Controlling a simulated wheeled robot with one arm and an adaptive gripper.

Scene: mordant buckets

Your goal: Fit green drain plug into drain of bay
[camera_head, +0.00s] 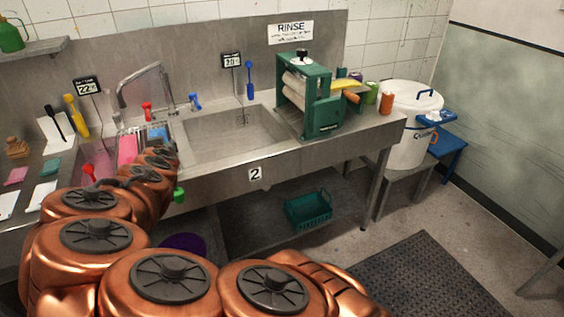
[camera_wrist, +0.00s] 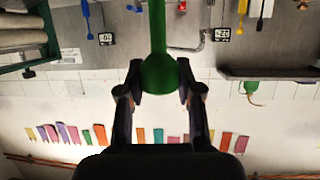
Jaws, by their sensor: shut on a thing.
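My gripper (camera_wrist: 160,88) is shut on the green drain plug (camera_wrist: 160,70). In the wrist view the plug shows as a round green knob between the fingertips, with a green stem running to the top edge. In the head view a small green piece (camera_head: 179,195), likely the plug, shows beside my copper arm, in front of the sink's front edge. The gripper is hidden there by the arm. The steel bay (camera_head: 235,135) marked 2 lies to the right, apart from the plug, and looks empty. A small dark pattern on it may be its drain (camera_head: 243,119).
Another bay with pink contents (camera_head: 100,158) lies left, partly behind my arm. A faucet (camera_head: 140,85), red tap (camera_head: 147,110) and blue tap (camera_head: 195,101) stand behind. A green roller press (camera_head: 325,110) stands right of the basin. A green crate (camera_head: 308,210) sits below.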

